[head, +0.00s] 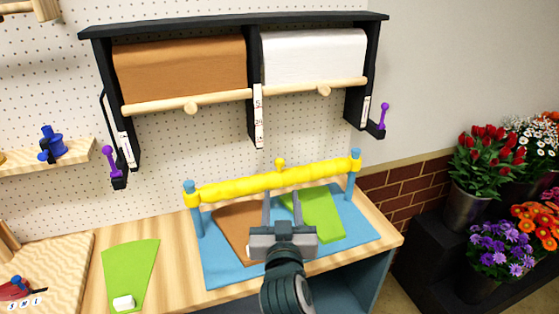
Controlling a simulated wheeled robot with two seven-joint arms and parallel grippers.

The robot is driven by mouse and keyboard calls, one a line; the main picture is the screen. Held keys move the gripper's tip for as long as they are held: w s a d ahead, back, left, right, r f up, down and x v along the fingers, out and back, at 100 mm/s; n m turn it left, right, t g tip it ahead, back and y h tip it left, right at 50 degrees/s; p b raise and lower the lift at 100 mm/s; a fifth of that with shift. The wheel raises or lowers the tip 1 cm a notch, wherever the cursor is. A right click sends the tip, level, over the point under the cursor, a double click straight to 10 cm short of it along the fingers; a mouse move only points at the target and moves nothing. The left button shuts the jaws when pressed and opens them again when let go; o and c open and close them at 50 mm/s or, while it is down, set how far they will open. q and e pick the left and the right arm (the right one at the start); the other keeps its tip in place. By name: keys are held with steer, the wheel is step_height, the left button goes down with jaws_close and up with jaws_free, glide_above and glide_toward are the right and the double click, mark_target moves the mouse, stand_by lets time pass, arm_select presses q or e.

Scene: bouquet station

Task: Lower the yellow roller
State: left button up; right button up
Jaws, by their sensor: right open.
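The yellow roller (235,187) is a lumpy bar lying across two blue posts, the left post (197,218) and the right post (351,181). A small yellow knob (280,163) stands up at its middle. The roller is raised above a blue mat (345,225). A brown sheet (234,226) and a green sheet (322,217) lie on the mat beneath it. My right gripper (282,199) is open, with its two fingers pointing toward the roller's middle, just in front of it. Whether the fingertips touch the roller is unclear. My left gripper is out of view.
Above is a black rack (235,27) with a brown paper roll (178,66) and a white paper roll (314,57). Purple-handled levers (383,115) stick out at its sides. Another green sheet (130,270) with a white block (123,303) lies left. Flower buckets (475,206) stand right.

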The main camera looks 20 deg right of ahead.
mark_target(280, 163)
steer(key=p+x, duration=0.5)
steer(key=x, duration=1)
steer(key=shift+w+d, duration=0.1)
steer(key=shift+w, duration=0.1)
steer(key=shift+x, duration=0.8)
steer(key=shift+f, duration=0.15)
steer(key=shift+c, duration=0.2)
jaws_close()
